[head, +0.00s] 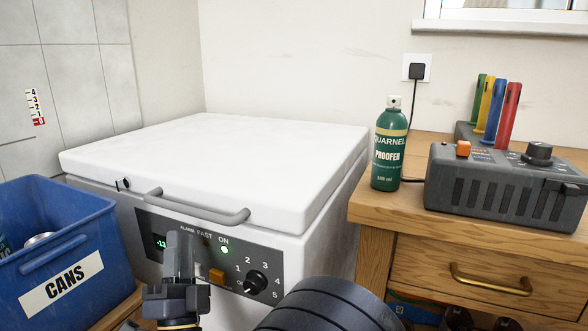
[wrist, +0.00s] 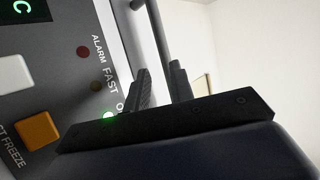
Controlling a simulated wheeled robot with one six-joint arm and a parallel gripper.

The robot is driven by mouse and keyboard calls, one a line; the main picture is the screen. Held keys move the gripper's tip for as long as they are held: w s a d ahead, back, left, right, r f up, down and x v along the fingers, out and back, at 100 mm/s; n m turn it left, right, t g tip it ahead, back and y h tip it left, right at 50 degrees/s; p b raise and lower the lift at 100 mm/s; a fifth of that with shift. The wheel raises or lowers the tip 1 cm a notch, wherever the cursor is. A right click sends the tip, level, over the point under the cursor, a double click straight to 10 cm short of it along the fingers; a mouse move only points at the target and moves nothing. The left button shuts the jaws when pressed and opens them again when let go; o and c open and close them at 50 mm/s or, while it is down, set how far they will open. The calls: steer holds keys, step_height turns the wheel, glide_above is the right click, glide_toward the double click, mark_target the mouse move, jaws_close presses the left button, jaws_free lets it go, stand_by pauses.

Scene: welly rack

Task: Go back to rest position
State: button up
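My gripper (head: 180,238) is in front of the chest freezer's control panel (head: 262,290) in the head view, upright and seen against it. In the wrist view my gripper (wrist: 158,72) shows two dark fingers with a gap between them and nothing held. The panel (wrist: 60,70) is close on the left there, with the green ON light lit and an orange fast-freeze switch (wrist: 38,132). Whether a finger touches the panel cannot be told. The white freezer lid (head: 225,160) is down, its grey handle (head: 200,209) along the front edge.
A blue CANS crate (head: 65,245) stands at the left. On the wooden cabinet (head: 470,245) at the right are a green proofer can (head: 389,150) and a grey device (head: 500,195) with coloured upright pieces behind it. The lid top is clear.

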mark_target(179, 204)
steer(key=x, duration=0.7)
steer(key=shift+s+d+r, duration=0.1)
steer(key=shift+s, duration=0.1)
steer(key=shift+r, duration=0.4)
